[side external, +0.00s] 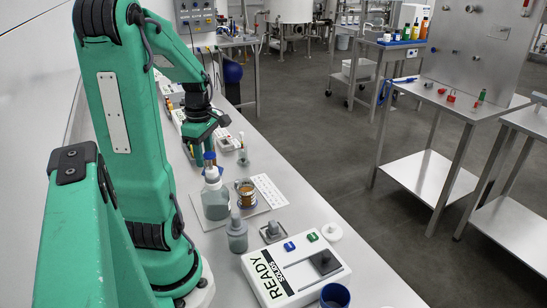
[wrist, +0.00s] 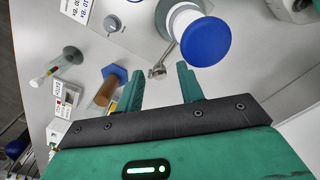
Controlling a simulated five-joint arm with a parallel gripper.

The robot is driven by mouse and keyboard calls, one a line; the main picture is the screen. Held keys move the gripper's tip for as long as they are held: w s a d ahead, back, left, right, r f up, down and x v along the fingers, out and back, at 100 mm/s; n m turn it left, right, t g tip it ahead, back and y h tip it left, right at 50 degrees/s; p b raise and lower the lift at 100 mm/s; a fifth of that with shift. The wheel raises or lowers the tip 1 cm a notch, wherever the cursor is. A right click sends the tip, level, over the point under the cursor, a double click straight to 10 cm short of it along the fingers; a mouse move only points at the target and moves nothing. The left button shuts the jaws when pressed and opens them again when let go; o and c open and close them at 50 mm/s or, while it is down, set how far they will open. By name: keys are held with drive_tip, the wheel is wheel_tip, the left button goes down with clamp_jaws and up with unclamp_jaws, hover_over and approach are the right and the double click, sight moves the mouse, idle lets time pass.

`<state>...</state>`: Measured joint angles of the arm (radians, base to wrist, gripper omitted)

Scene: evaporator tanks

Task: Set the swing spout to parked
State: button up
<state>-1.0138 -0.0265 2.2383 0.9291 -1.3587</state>
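My gripper (wrist: 160,68) points down over the bench with its two green fingers apart and nothing held between them. In the wrist view a small metal arm with a rounded end (wrist: 157,71) shows between and just beyond the fingertips. It looks like the swing spout, but I cannot be sure. It lies beside a white post with a round blue top (wrist: 205,41). I cannot tell whether a finger touches it. In the side view my gripper (side external: 192,150) is low at the far part of the bench, and the spout cannot be made out there.
A grey knob (wrist: 112,24) is on a white panel.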

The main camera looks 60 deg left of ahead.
drive_tip(key=shift+r, duration=3.9)
drive_tip(key=w+d+r+m+t, duration=0.1)
drive_tip(key=w+d+m+t, duration=0.1)
drive_tip(key=d+m, duration=1.1)
drive_tip(key=w+d+r+m+t, duration=0.1)
drive_tip(key=w+d+m+t, duration=0.2)
drive_tip(key=d+m, duration=1)
drive_tip(key=shift+w+d+m+t, duration=0.15)
drive_tip(key=shift+w+m+t, duration=0.15)
drive_tip(key=shift+w+m, duration=0.25)
